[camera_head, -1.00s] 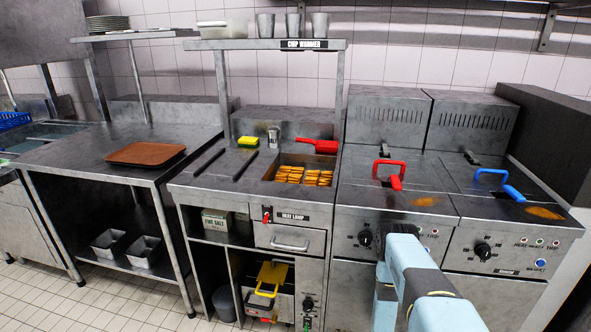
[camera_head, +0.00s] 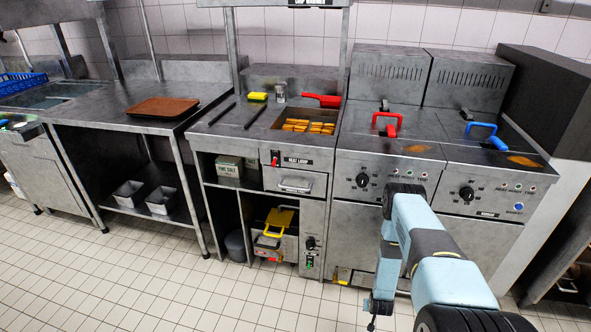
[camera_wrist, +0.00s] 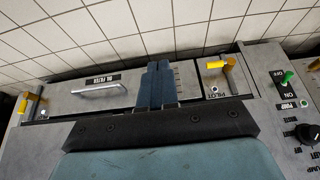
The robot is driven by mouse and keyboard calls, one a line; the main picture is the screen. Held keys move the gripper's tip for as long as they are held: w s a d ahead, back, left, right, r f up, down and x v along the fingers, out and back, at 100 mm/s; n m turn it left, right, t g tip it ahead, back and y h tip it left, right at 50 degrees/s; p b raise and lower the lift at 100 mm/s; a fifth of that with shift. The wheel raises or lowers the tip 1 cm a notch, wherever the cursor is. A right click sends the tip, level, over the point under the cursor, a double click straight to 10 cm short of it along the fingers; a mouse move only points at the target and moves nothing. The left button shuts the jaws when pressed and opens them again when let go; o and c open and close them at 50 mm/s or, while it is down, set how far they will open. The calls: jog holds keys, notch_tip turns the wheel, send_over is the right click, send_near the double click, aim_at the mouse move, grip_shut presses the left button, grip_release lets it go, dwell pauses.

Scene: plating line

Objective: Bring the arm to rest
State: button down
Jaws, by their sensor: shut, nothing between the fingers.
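My arm, light blue and black, shows in the head view at the lower right, in front of the fryers. My gripper (camera_head: 373,324) hangs low at the arm's end, above the floor and close to the fryer fronts. In the wrist view my gripper (camera_wrist: 158,66) has its two blue-grey fingers together, with nothing between them. Past the fingers lies a grey panel marked as an oil filter (camera_wrist: 95,98), with a handle. I cannot tell from the views how far the fingers are from it.
Two fryers with red (camera_head: 387,122) and blue (camera_head: 482,130) basket handles stand behind my arm. A chip warmer with golden chips (camera_head: 309,126) and a red scoop (camera_head: 321,100) is left of them. A brown tray (camera_head: 162,107) lies on the left table. The tiled floor (camera_head: 130,270) is clear.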

jog(key=w+r, duration=0.9)
jog(key=r, duration=0.3)
send_near(377, 202)
notch_tip(377, 202, down, 5)
notch_tip(377, 202, up, 15)
jog(key=s+a+n, duration=0.1)
jog(key=s+a, duration=0.2)
jog(key=s+a+f+v, duration=0.1)
jog(key=s+v, duration=0.1)
jog(key=v, duration=1.3)
jog(key=s+a+f+v, duration=0.1)
jog(key=s+v, duration=0.2)
jog(key=v, duration=1.2)
jog(key=s+a+r, duration=0.1)
jog(key=s+r, duration=0.2)
jog(key=s, duration=0.9)
jog(key=s+a+r+n+y, duration=0.1)
jog(key=s+r, duration=0.3)
jog(key=s, duration=0.8)
jog(key=shift+n+t, duration=0.3)
